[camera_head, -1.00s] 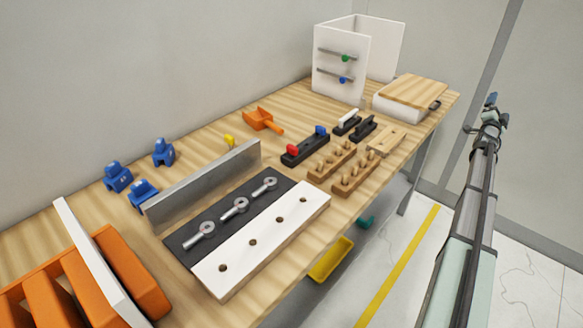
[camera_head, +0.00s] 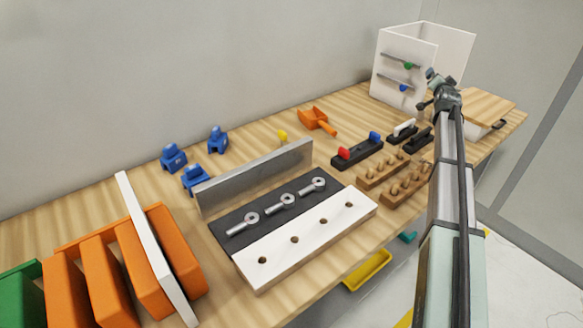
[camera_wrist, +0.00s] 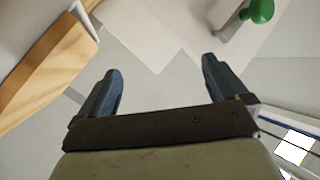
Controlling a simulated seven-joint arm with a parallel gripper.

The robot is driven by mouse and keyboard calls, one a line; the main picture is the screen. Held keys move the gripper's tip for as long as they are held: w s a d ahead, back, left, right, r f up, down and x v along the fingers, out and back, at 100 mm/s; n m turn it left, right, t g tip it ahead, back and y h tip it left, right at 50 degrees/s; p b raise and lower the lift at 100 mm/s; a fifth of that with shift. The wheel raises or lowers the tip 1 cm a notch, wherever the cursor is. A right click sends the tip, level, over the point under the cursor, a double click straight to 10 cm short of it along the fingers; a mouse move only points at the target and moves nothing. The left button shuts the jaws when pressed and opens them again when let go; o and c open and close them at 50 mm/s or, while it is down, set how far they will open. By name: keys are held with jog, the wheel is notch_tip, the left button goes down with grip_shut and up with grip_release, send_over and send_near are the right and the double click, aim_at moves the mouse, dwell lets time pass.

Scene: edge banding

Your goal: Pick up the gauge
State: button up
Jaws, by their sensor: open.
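I cannot tell for sure which thing is the gauge. A black bar with red and blue ends (camera_head: 358,153) lies mid-table. A white panel stand (camera_head: 403,73) at the back right carries two rods, one with a green knob (camera_head: 408,66) and one with a blue knob (camera_head: 403,88). My gripper (camera_head: 428,88) is raised in front of the stand, apart from it. In the wrist view my gripper (camera_wrist: 160,80) is open and empty between its fingers. The green knob (camera_wrist: 260,10) shows at the top right there, beyond the fingers.
A wooden board on a white block (camera_head: 485,106) sits at the far right; it also shows in the wrist view (camera_wrist: 40,70). Wooden peg blocks (camera_head: 383,168), a white holed bar (camera_head: 310,236), a metal fence (camera_head: 255,175) and orange racks (camera_head: 105,275) crowd the table. An orange scoop (camera_head: 315,119) lies behind.

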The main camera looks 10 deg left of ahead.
jog(key=s+a+n+g+y, duration=0.3)
jog(key=a+n+y, duration=0.2)
jog(key=a, duration=2.2)
jog(key=n+g+y, duration=0.1)
jog(key=n+g, duration=1)
jog(key=n, duration=0.2)
send_over(193, 168)
jog(key=s+d, duration=0.3)
jog(key=f, duration=0.2)
jog(key=shift+t+y, duration=0.3)
jog(key=shift+x, duration=6.5)
jog(key=shift+w+a+r, duration=0.1)
jog(key=shift+w, duration=0.1)
jog(key=c, duration=1.1)
